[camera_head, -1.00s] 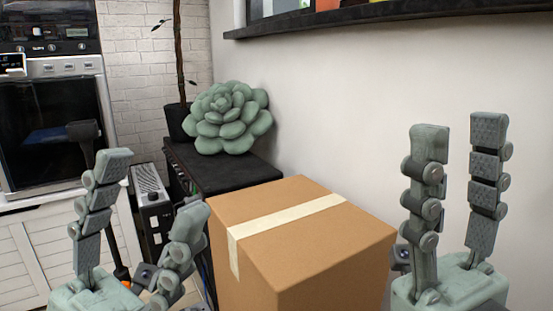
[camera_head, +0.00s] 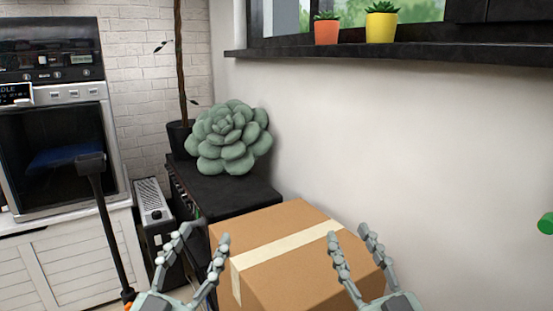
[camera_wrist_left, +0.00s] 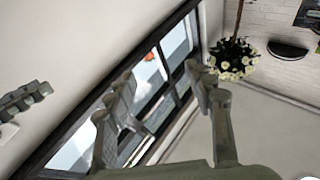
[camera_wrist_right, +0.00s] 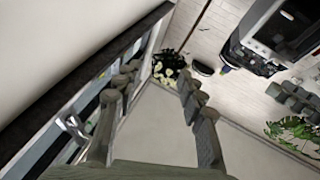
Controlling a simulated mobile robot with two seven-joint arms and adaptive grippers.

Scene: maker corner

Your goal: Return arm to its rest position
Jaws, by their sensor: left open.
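My left gripper (camera_head: 205,236) shows at the bottom of the head view, in front of the left part of a taped cardboard box (camera_head: 285,282). Its fingers are spread with nothing between them; they also show in the left wrist view (camera_wrist_left: 163,82). My right gripper (camera_head: 349,232) is at the box's right side in the head view. Its fingers are apart and empty, also in the right wrist view (camera_wrist_right: 156,82). Both grippers point upward. Whether either touches the box cannot be told.
A black cabinet (camera_head: 225,198) bears a large green succulent-shaped object (camera_head: 228,140) behind the box. An oven (camera_head: 60,150) stands at left, with a dark upright post (camera_head: 105,220) before it. A dark sill (camera_head: 400,45) with two potted plants (camera_head: 327,30) runs along the right wall.

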